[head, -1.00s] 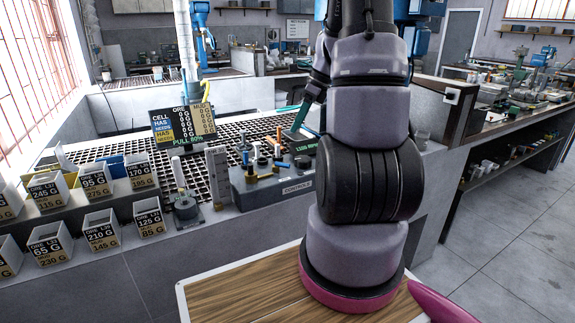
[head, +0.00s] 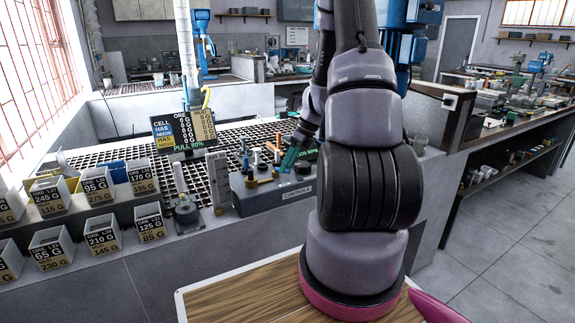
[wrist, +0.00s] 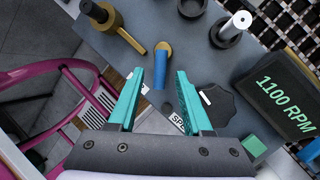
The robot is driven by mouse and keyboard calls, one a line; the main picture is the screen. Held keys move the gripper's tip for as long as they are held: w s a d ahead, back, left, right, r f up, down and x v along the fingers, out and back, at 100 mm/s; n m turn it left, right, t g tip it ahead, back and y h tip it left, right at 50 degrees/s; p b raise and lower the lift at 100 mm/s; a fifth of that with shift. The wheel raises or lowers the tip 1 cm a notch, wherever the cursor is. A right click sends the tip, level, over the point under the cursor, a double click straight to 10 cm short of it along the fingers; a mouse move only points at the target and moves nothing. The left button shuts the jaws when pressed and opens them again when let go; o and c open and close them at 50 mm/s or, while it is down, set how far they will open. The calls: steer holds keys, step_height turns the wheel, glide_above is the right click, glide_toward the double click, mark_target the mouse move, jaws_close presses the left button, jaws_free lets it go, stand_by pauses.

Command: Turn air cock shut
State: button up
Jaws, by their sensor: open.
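A short blue lever on a round brass pivot, which looks like the air cock (wrist: 160,68), stands on the grey control box (head: 285,193). In the wrist view the lever lies between the tips of my gripper (wrist: 160,75), pointing down the picture. My gripper's teal fingers are spread apart, with a gap on both sides of the lever. I cannot tell how far above it they are. In the head view my gripper (head: 289,159) hangs over the box, and the lever is hard to make out there.
A black knob (wrist: 208,105) sits close to the right finger, above a partly hidden label. The 1100 RPM display (wrist: 283,90) stands at right. A brass fitting (wrist: 103,17) and a white-topped post (wrist: 232,28) rise nearby. Ore boxes (head: 103,232) stand at left in the head view.

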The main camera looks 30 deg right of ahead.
mark_target(281, 176)
jaws_close()
steer(key=shift+w+d+f+n, duration=0.1)
steer(key=shift+n, duration=0.2)
steer(key=n+g, duration=0.1)
steer(key=w+n, duration=0.1)
steer(key=n, duration=0.1)
steer(key=d+n+g, duration=0.1)
steer(key=n, duration=0.1)
steer(key=shift+w+g, duration=0.3)
steer(key=shift+w, duration=0.05)
steer(key=shift+w+n+g, duration=0.3)
steer(key=shift+n, duration=0.55)
steer(key=shift+w+n+g, duration=0.25)
steer(key=shift+n+g, duration=0.05)
steer(key=shift+n, duration=0.5)
steer(key=shift+w+n+g, duration=0.3)
steer(key=shift+n, duration=0.55)
jaws_free()
